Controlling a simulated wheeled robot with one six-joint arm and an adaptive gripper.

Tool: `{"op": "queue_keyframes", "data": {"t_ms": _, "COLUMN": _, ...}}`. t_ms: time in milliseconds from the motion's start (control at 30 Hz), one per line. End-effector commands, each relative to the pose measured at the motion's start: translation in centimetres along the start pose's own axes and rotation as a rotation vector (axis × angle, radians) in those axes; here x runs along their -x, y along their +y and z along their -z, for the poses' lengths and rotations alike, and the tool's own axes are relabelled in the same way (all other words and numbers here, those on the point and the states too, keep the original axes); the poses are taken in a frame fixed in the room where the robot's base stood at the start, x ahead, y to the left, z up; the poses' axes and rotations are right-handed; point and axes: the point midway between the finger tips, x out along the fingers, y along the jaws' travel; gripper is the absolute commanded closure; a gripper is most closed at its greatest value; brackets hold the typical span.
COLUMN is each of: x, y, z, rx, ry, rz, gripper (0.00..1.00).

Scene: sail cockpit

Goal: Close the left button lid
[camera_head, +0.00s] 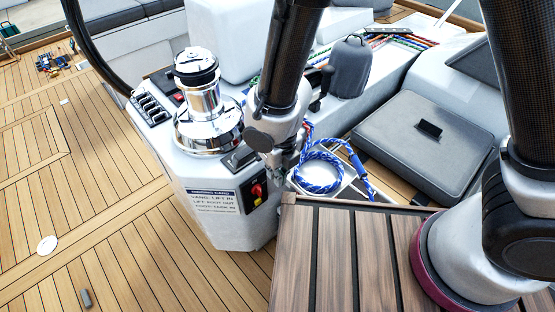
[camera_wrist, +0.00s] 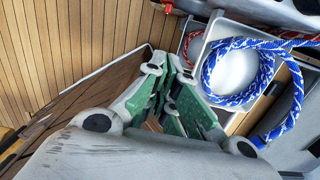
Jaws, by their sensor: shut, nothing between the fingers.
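The left button lid (camera_head: 159,80) is a dark flap on the console left of the chrome winch, apparently raised, with a red button (camera_head: 179,97) showing beside it. A second dark lid (camera_head: 240,158) lies on the near right side of the winch, beside my wrist; its exact state is unclear. My gripper (camera_wrist: 168,66) has green fingers brought together, with nothing between them. It is low at the right side of the console, away from the left lid. In the head view my arm mostly hides the fingers. The wrist view does not show either lid.
The chrome winch (camera_head: 207,105) stands between the left lid and my arm. A row of switches (camera_head: 150,107) is left of the lid. A blue-white rope (camera_head: 318,172) lies coiled right of my wrist; it also shows in the wrist view (camera_wrist: 232,98). Wooden deck is open at left.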

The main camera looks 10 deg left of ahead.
Motion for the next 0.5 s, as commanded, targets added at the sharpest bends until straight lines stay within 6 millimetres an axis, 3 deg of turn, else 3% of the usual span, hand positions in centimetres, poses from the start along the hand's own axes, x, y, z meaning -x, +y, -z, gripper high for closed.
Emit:
{"op": "queue_keyframes", "data": {"t_ms": 67, "x": -1.6, "y": -0.1, "z": 0.1, "rx": -0.001, "ry": 0.005, "rz": 0.001, "gripper": 1.00}}
{"op": "queue_keyframes", "data": {"t_ms": 233, "x": -0.3, "y": 0.0, "z": -2.7, "rx": -0.003, "ry": -0.003, "rz": -0.001, "gripper": 1.00}}
{"op": "queue_keyframes", "data": {"t_ms": 500, "x": 0.1, "y": 0.0, "z": -3.8, "rx": -0.001, "ry": 0.000, "rz": 0.000, "gripper": 1.00}}
